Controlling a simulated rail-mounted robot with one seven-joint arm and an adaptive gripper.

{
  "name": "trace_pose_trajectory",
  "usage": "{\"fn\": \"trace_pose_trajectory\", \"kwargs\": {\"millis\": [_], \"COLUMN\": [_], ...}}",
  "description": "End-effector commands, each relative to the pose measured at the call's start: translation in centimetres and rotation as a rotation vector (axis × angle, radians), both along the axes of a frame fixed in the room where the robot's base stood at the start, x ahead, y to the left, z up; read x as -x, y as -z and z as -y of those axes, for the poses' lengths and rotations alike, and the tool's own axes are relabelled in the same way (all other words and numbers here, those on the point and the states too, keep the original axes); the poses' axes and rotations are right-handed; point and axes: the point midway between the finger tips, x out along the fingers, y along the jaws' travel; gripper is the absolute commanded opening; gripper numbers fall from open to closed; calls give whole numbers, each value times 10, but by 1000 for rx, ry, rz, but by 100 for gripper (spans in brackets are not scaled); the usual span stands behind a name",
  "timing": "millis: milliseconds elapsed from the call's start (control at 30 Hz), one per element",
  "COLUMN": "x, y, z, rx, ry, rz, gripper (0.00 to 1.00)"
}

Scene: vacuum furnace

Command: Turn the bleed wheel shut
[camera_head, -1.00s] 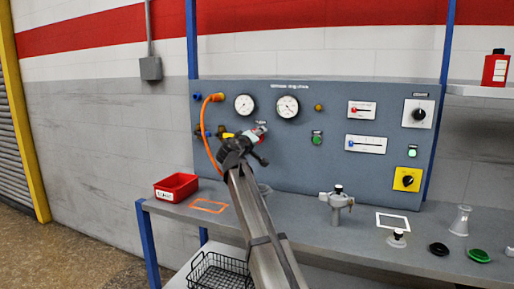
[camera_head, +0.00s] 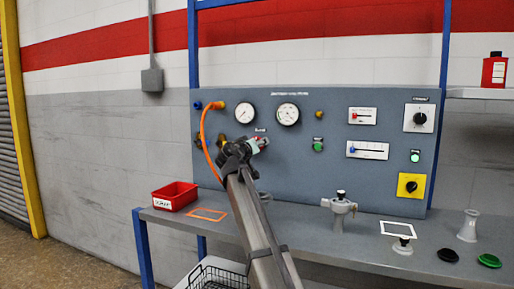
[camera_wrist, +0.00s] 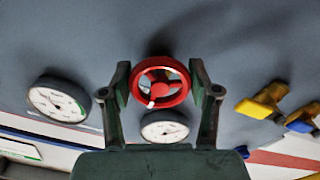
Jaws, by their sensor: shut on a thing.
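The red bleed wheel (camera_wrist: 151,97) stands on the grey panel, with a white mark on the lower-left of its rim in the wrist view. My gripper (camera_wrist: 162,82) has one finger on each side of the wheel and is shut on its rim. In the head view my gripper (camera_head: 250,148) is at the panel's left part, below the two gauges, and my arm hides much of that area. Only a little of the red wheel (camera_head: 262,142) shows there, right of the fingers.
A white gauge (camera_wrist: 165,127) is close to the wheel, another (camera_wrist: 58,99) to its left. A yellow-handled valve (camera_wrist: 262,105) and a blue one (camera_wrist: 301,122) are at right in the wrist view. An orange hose (camera_head: 204,140) hangs left of my gripper. A red bin (camera_head: 176,196) stands on the bench.

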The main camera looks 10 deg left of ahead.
Motion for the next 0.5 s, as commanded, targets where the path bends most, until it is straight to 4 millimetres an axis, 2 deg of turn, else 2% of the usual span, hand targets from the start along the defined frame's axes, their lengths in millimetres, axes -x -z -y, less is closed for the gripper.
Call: {"fn": "trace_pose_trajectory", "kwargs": {"millis": [200, 233, 300, 500], "x": [-2, -2, -2, -1], "y": [-2, -2, -2, -1], "z": [0, 0, 0, 0], "rx": [-1, -1, 0, 0], "ry": [-3, -3, -1, -1], "rz": [4, 4, 3, 2], "gripper": [26, 64, 87, 87]}}
